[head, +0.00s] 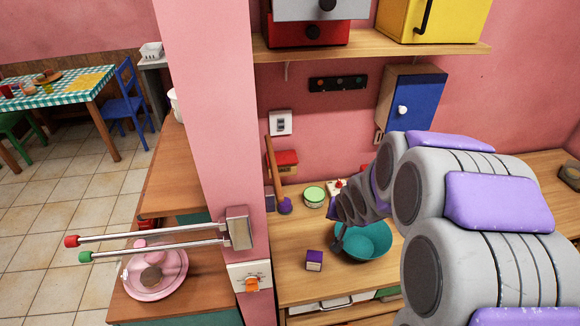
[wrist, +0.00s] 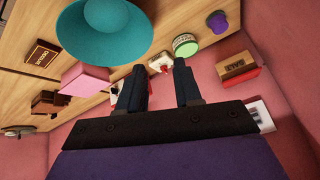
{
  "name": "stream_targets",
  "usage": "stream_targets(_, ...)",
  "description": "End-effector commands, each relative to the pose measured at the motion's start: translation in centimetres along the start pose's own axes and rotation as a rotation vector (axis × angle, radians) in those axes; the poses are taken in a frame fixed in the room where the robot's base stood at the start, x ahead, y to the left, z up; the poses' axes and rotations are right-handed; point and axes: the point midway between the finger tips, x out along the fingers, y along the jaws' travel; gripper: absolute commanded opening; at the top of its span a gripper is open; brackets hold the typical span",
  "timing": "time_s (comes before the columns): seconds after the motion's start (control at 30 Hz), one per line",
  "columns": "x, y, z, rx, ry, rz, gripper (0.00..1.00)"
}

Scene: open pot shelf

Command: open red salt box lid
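A small red box (head: 285,160), likely the salt box, is against the pink wall behind the counter. In the head view my gripper (head: 337,217) is over the counter near the teal bowl, right of and apart from the red box.
The teal bowl (head: 366,241), a purple box (head: 314,260), a green-lidded tub (head: 314,196) and a white item with a red knob (head: 338,186) stand on the counter. A blue-door cabinet (head: 416,101) hangs above. The pillar (head: 214,90) and metal rods (head: 160,234) stand left.

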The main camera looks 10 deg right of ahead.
Motion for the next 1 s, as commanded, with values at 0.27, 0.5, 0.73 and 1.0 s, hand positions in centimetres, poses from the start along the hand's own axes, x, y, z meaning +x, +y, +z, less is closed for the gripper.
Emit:
stream_targets(0.27,7.3,-2.4,-4.3,0.195,0.149,-0.253,0.34)
stream_targets(0.5,11.2,-4.7,-6.0,0.407,0.217,-0.543,0.34)
stream_targets(0.73,12.6,-5.9,-6.2,0.654,0.226,-0.854,0.34)
stream_targets(1.0,11.9,-6.0,-6.0,0.852,0.212,-1.102,0.34)
